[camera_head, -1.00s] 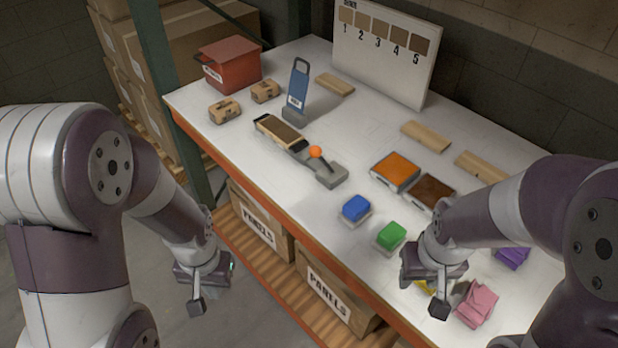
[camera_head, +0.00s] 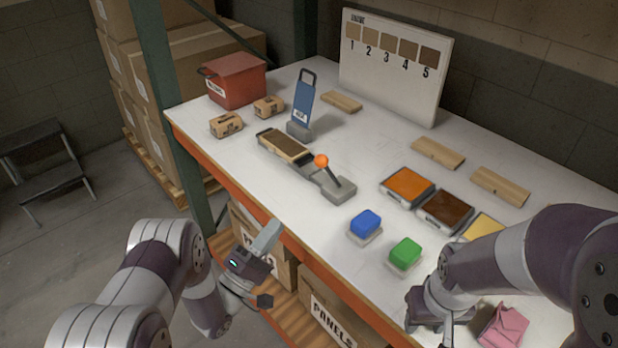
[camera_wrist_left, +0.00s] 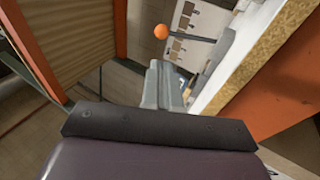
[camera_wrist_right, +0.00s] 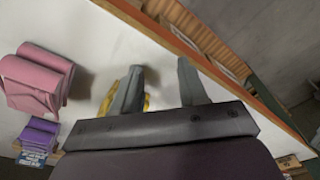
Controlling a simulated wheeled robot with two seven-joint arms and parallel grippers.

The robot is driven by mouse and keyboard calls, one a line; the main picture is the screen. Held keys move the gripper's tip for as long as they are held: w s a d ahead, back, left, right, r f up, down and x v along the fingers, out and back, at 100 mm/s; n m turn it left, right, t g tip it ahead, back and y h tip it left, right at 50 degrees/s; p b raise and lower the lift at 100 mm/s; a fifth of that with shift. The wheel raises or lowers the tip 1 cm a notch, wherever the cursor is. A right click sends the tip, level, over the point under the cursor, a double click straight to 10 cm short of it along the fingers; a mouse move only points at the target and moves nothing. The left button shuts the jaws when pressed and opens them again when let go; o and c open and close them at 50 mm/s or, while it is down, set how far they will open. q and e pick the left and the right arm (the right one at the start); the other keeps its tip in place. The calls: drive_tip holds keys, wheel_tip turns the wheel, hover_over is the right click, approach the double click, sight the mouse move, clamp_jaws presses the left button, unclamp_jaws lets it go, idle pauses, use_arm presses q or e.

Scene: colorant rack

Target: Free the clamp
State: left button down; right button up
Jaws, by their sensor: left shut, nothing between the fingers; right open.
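The clamp (camera_head: 338,187) is a grey device on the white table with a dark lever topped by an orange ball (camera_head: 321,161). A wooden block with a dark brown top (camera_head: 284,145) lies at its far left end. The orange ball (camera_wrist_left: 161,32) also shows in the left wrist view, beyond the fingers. My left gripper (camera_head: 268,237) is shut and empty, in front of the table's edge, apart from the clamp. Its fingers (camera_wrist_left: 165,85) are together in the left wrist view. My right gripper (camera_wrist_right: 157,90) is open over the table's near right part, far from the clamp.
Blue (camera_head: 365,226) and green (camera_head: 404,254) blocks and orange (camera_head: 407,186) and brown (camera_head: 445,211) trays lie right of the clamp. A blue upright holder (camera_head: 302,100) and a red bin (camera_head: 236,80) stand behind it. A pink cloth (camera_wrist_right: 37,82) lies near my right gripper.

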use_arm(q)
drive_tip(key=shift+w, duration=0.1)
use_arm(e)
drive_tip(key=shift+r, duration=0.25)
use_arm(q)
drive_tip(key=p, duration=0.4)
approach(321, 160)
drive_tip(key=w+f+x, duration=0.1)
drive_tip(key=x, duration=0.5)
use_arm(e)
wheel_tip(321, 160, up, 3)
drive_tip(key=shift+r, duration=0.1)
use_arm(q)
drive_tip(key=shift+s+a, duration=0.15)
drive_tip(key=shift+s, duration=0.1)
